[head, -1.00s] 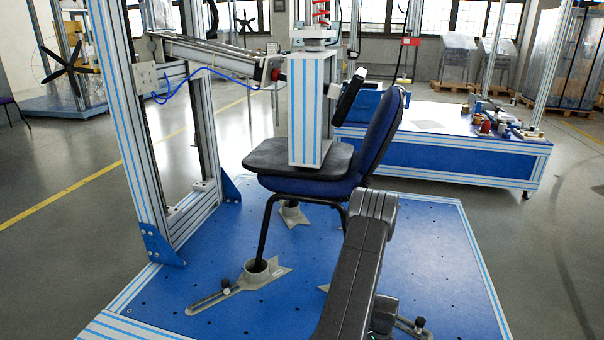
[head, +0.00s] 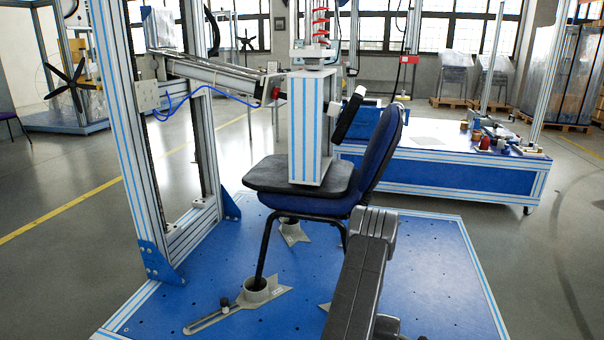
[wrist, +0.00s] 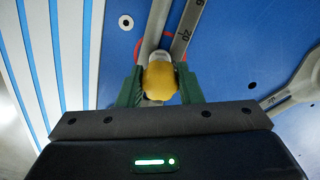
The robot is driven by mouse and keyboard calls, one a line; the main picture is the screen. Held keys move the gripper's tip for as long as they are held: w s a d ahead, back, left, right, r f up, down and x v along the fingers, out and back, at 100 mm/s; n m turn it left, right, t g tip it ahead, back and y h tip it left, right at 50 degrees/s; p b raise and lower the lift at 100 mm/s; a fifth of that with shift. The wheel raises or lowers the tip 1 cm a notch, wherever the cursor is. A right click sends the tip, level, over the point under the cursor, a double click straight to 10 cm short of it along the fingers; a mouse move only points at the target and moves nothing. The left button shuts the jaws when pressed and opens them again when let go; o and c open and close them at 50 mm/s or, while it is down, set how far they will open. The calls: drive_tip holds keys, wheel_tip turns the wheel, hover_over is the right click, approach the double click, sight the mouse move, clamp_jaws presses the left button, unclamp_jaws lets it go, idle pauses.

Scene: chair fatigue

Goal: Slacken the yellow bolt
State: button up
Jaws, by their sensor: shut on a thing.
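The yellow bolt (wrist: 160,82) shows in the wrist view as a rounded yellow head at the end of a grey slotted clamp arm (wrist: 183,35). My gripper (wrist: 161,88) has its two green fingers on either side of the bolt head and is shut on it. In the head view my gripper is hidden behind my own arm at the bottom. The yellow bolt does not show there. The blue chair (head: 322,200) stands on the blue platform (head: 425,250), with its visible front leg in a grey cup clamp (head: 258,290).
A striped test frame (head: 120,130) stands at the left of the platform. A loading block (head: 309,130) rests on the seat. Another grey clamp (wrist: 295,90) lies at the right in the wrist view. A blue bench (head: 450,170) with several small items stands behind.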

drive_tip(key=shift+n, duration=0.4)
drive_tip(key=shift+n, duration=0.7)
drive_tip(key=shift+n, duration=0.7)
drive_tip(key=o, duration=0.6)
